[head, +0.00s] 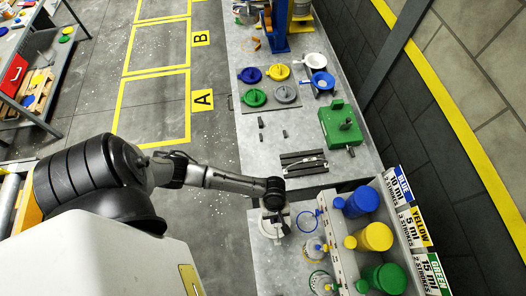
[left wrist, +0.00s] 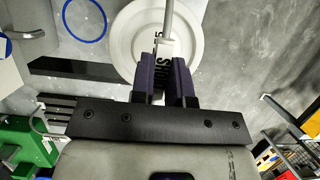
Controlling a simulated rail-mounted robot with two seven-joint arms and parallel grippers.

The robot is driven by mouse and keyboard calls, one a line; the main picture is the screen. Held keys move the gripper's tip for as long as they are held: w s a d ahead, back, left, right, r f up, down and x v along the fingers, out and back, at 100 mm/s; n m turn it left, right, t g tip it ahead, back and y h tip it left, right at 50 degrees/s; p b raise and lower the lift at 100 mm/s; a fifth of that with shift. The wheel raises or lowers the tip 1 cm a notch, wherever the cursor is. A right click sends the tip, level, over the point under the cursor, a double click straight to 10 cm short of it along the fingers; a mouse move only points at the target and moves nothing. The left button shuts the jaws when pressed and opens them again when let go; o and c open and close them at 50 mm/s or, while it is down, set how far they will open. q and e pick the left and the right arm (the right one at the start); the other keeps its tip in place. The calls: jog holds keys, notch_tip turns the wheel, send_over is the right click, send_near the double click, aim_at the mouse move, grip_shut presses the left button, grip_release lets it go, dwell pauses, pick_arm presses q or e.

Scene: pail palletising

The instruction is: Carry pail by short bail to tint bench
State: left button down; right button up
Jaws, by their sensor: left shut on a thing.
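My left gripper (head: 275,208) is over the grey tint bench (head: 262,262) beside the colour pumps. In the left wrist view its purple-padded fingers (left wrist: 174,68) are shut on the bail (left wrist: 168,25) of a white pail (left wrist: 203,35). The pail has a round white lid with dark lettering, partly hidden by the fingers. In the head view the pail (head: 263,229) shows as a pale rim below the gripper, mostly hidden. I cannot tell whether it touches the bench. A blue ring (head: 308,222) is marked on the bench to its right. My right gripper is not in view.
Blue (head: 361,202), yellow (head: 375,237) and green (head: 385,278) pumps stand at the right, with rings before them. A black slotted plate (head: 304,163), a green machine (head: 340,124) and coloured lids (head: 254,97) lie farther along the bench. Open floor lies left.

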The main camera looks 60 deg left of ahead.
pick_arm(q)
jog(key=shift+f+b, duration=0.65)
jog(key=shift+f, duration=0.7)
jog(key=c, duration=1)
grip_release()
jog(key=shift+c, duration=0.2)
jog(key=shift+r+p, duration=0.85)
jog(key=shift+r, duration=2.05)
